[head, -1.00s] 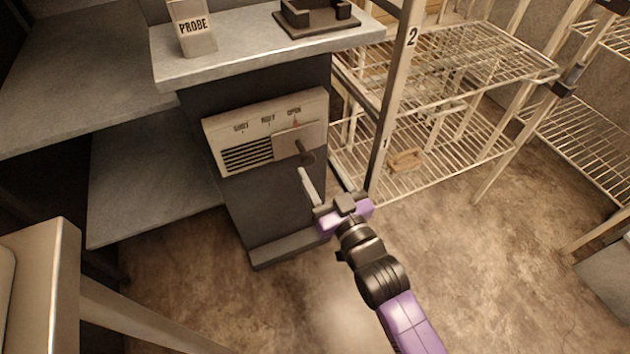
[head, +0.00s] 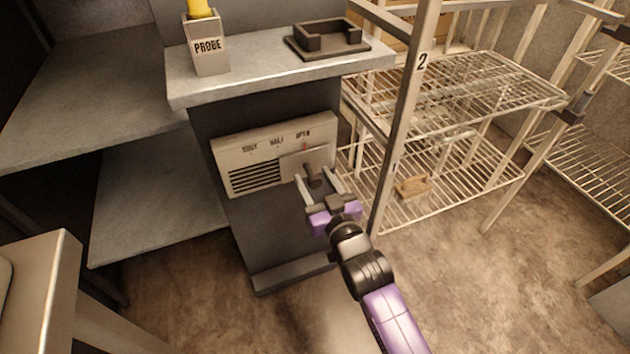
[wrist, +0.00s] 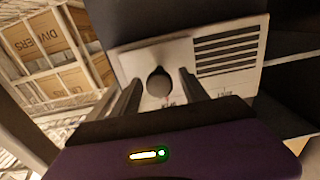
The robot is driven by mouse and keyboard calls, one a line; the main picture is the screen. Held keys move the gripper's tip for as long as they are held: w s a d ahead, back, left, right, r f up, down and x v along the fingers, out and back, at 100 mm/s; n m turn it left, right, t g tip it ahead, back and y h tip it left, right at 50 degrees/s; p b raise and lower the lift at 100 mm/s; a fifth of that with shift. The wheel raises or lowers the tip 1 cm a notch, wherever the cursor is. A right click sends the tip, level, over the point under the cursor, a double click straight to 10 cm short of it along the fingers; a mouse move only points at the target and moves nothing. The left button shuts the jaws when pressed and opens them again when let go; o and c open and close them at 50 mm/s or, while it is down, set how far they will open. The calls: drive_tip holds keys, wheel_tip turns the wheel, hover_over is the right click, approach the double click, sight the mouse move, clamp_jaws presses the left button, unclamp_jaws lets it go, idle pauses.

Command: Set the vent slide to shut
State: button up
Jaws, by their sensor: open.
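The vent panel (head: 232,154) is a pale plate on the front of the dark pedestal, marked SHUT, HALF and OPEN from left to right. Its slide plate (head: 290,168) is at the right, under OPEN, with the slats at the left uncovered. The slide's dark knob (head: 312,171) sticks out between the fingers of my gripper (head: 320,178), which is open with one finger on each side. In the wrist view the round knob (wrist: 159,82) shows between the two fingertips (wrist: 160,83). I cannot tell whether either finger touches it.
A PROBE holder (head: 208,50) with a yellow item and a dark cradle (head: 327,40) stand on the pedestal top. Wire shelving (head: 450,185) with a numbered post (head: 404,120) stands close on the right. Grey shelves (head: 150,185) are at the left.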

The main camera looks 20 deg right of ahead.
drive_tip(key=shift+c, duration=0.2)
clamp_jaws()
idle(1.1)
